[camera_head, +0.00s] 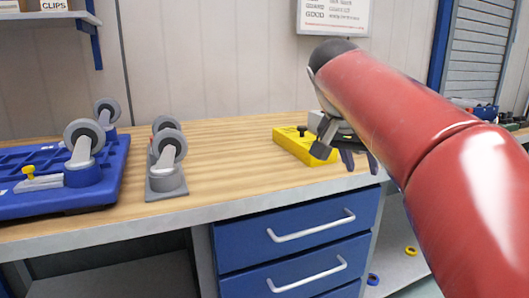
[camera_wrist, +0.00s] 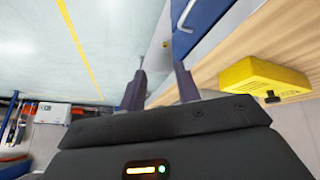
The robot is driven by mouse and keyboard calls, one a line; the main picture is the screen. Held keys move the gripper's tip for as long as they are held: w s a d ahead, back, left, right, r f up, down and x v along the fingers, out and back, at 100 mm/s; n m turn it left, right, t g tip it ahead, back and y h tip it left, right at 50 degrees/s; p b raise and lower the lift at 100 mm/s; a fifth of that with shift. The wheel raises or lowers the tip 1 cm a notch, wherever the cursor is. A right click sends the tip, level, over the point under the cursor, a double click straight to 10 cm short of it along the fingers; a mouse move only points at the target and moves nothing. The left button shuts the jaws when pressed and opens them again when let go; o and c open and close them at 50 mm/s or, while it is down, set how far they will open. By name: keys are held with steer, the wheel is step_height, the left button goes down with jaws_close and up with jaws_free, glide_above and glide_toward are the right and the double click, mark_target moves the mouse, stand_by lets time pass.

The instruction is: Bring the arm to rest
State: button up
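My red arm reaches in from the right in the head view, with my gripper (camera_head: 343,155) near the front right edge of the workbench (camera_head: 225,148). In the wrist view my gripper (camera_wrist: 161,88) shows two dark fingers standing apart, with nothing between them. A yellow block-like item (camera_head: 300,148) lies on the bench just behind and left of my gripper. It also shows at the right in the wrist view (camera_wrist: 262,80), apart from the fingers.
A blue fixture (camera_head: 100,185) with grey rollers and a separate grey roller stand (camera_head: 166,180) are on the bench's left. Blue drawers (camera_head: 290,235) with pale handles are below. Small yellow and blue rings lie on the lower shelf at right. The bench middle is clear.

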steer(key=s+a+f+n+y, duration=0.1)
steer(key=s+f+n+y, duration=0.1)
steer(key=s+f, duration=0.8)
steer(key=s+a+f+n+t+y, duration=0.1)
steer(key=s+f+n+y, duration=0.2)
steer(key=s+f, duration=0.7)
step_height(320, 180, down, 3)
steer(key=shift+s+a+f+n, duration=0.1)
steer(key=shift+s+a+n, duration=0.3)
steer(key=shift+n, duration=0.7)
